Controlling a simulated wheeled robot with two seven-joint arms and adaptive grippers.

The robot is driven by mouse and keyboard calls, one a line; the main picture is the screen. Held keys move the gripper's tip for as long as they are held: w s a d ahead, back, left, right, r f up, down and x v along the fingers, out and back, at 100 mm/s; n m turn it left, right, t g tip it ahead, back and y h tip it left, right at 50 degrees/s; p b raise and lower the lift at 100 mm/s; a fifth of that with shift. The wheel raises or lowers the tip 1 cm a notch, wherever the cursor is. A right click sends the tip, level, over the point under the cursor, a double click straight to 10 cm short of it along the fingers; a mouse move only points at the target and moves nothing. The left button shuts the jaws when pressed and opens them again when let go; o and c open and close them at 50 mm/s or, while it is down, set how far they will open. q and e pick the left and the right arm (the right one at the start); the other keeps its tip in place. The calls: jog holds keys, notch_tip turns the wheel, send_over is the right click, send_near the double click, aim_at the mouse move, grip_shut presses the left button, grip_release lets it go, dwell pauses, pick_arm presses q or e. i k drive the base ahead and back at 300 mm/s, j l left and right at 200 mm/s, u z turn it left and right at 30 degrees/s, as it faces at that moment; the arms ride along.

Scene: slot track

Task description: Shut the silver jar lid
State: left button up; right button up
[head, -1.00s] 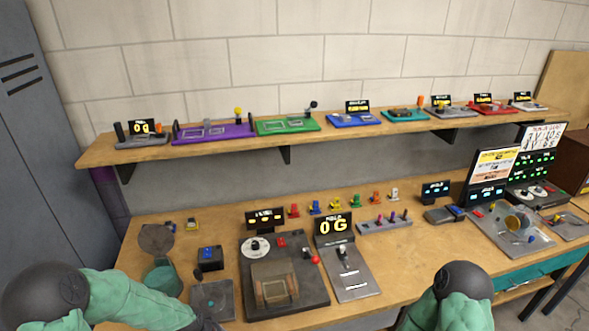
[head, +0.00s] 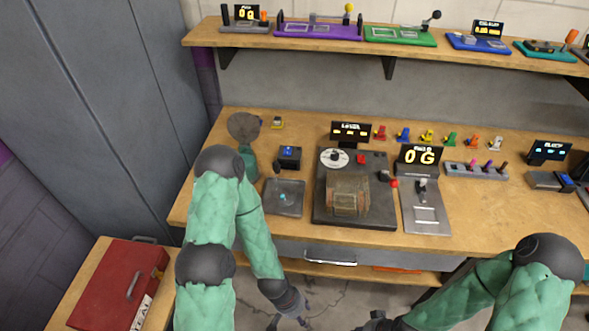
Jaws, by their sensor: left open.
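A round grey lid (head: 243,126) stands tilted open at the back left of the workbench. The teal jar (head: 250,166) is just below it in the picture, partly hidden behind my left arm. My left gripper (head: 288,321) hangs low in front of the bench, over the floor, with its fingers apart and empty. It is well away from the lid. Part of my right gripper (head: 376,323) shows at the bottom edge; its fingers are not clear.
A grey plate (head: 284,198), a blue-topped box (head: 290,158) and a dark panel with a small chest (head: 347,194) stand right of the jar. A drawer (head: 330,257) is under the bench front. A red case (head: 119,284) lies on a low table at left.

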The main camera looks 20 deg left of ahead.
aim_at(244, 127)
jog(key=u, duration=1.15)
